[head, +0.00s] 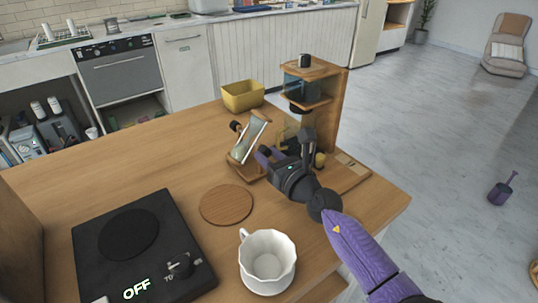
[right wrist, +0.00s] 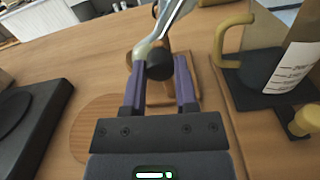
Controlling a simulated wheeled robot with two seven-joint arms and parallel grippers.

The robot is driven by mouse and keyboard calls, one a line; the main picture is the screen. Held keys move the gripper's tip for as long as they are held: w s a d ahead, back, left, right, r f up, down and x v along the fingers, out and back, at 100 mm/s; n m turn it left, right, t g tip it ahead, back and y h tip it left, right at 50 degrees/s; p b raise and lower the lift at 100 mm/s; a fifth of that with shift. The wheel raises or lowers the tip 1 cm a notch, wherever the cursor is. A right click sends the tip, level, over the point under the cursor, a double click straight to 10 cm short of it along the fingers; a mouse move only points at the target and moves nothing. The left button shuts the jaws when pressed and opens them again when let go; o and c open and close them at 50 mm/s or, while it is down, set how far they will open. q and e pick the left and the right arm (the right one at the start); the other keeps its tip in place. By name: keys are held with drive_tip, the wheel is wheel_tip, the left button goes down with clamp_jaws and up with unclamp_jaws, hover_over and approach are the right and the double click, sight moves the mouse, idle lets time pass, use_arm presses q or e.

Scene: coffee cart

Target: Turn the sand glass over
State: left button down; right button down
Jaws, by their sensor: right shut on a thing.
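The sand glass (head: 248,143) stands at the middle of the wooden counter, on a small wooden base, with a dark round knob (head: 236,126) on its far side. Its glass body is tilted, top leaning right in the head view; pale sand shows in the lower bulb. In the right wrist view, the sand glass (right wrist: 172,20) is cut off by the top edge. My right gripper (head: 264,157) reaches in from the right. Its purple fingers (right wrist: 159,68) are shut on the sand glass's near dark knob (right wrist: 160,64). My left gripper is not in view.
A wooden coaster (head: 227,205), white cup (head: 267,275) and black hot plate (head: 150,262) lie nearer. A yellow bin (head: 243,96) and wooden dripper stand (head: 325,115) are behind. A glass server (right wrist: 292,65) with a yellow handle is close on the gripper's right. The counter's left middle is clear.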

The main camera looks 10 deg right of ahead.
drive_tip(key=shift+r+m, duration=0.1)
drive_tip(key=shift+m, duration=0.6)
drive_tip(key=m+p, duration=0.1)
drive_tip(key=m, duration=0.1)
drive_tip(key=shift+m, duration=0.4)
drive_tip(key=m+p, duration=0.1)
drive_tip(key=m, duration=0.1)
drive_tip(key=shift+m, duration=0.3)
drive_tip(key=m+p, duration=0.1)
drive_tip(key=m, duration=0.1)
drive_tip(key=shift+m, duration=0.4)
drive_tip(key=m, duration=0.2)
drive_tip(key=shift+m+p, duration=0.3)
drive_tip(key=shift+p, duration=0.05)
drive_tip(key=m+p, duration=0.1)
drive_tip(key=m, duration=0.2)
drive_tip(key=shift+m, duration=0.4)
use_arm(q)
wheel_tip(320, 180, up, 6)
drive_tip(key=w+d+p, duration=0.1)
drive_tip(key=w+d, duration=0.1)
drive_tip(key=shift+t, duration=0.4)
use_arm(e)
drive_tip(key=m, duration=0.4)
drive_tip(key=shift+m, duration=0.4)
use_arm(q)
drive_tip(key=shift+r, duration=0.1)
